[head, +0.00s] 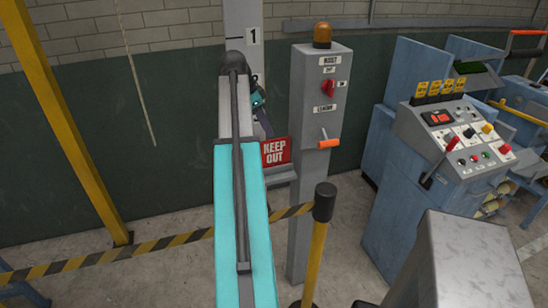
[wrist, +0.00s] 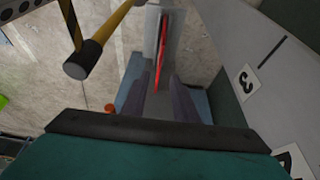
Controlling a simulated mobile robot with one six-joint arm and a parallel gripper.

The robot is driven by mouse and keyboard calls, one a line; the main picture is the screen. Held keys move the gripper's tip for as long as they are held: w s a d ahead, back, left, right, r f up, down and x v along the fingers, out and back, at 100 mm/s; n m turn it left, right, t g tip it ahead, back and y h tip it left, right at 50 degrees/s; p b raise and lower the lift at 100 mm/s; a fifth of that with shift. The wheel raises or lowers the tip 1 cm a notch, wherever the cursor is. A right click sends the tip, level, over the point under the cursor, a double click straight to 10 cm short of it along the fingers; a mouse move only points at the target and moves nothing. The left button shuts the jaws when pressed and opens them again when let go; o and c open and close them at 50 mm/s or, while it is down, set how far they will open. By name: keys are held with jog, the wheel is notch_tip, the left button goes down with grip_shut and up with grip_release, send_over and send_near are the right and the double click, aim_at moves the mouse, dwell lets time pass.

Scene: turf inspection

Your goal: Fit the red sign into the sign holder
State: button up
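The red sign (head: 276,152), lettered KEEP OUT, stands upright at the grey sign holder (head: 283,176), a ledge on the grey control post. Its lower edge meets the holder; how deep it sits is not clear. In the wrist view the sign (wrist: 163,45) appears edge-on as a thin red strip, with the grey holder (wrist: 176,38) around and beyond it. My gripper (wrist: 161,82) has its two dark fingers apart, one on each side of the sign's line, with gaps visible. In the head view my gripper (head: 264,125) is just above the sign, partly hidden by my arm.
The control post (head: 305,110) has an orange beacon and an orange-handled lever (head: 328,142). A black-and-yellow barrier tape (head: 170,240) runs to a yellow stanchion (head: 318,240) in front. A blue control console (head: 440,150) stands right. A yellow pole (head: 65,120) rises at left.

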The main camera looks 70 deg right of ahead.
jog(key=p, duration=0.1)
send_over(279, 152)
jog(key=w, duration=0.2)
jog(key=shift+a+f, duration=0.25)
jog(key=shift+f, duration=1.35)
jog(key=shift+a+f, duration=0.2)
jog(key=shift+f, duration=1.4)
jog(key=shift+s+f+p, duration=0.1)
jog(key=shift+p, duration=0.2)
jog(key=shift+p+x, duration=0.8)
jog(key=shift+x, duration=0.45)
jog(key=shift+p+x, duration=0.3)
jog(key=shift+x, duration=0.85)
jog(key=shift+f, duration=0.15)
jog(key=shift+f, duration=0.25)
grip_shut()
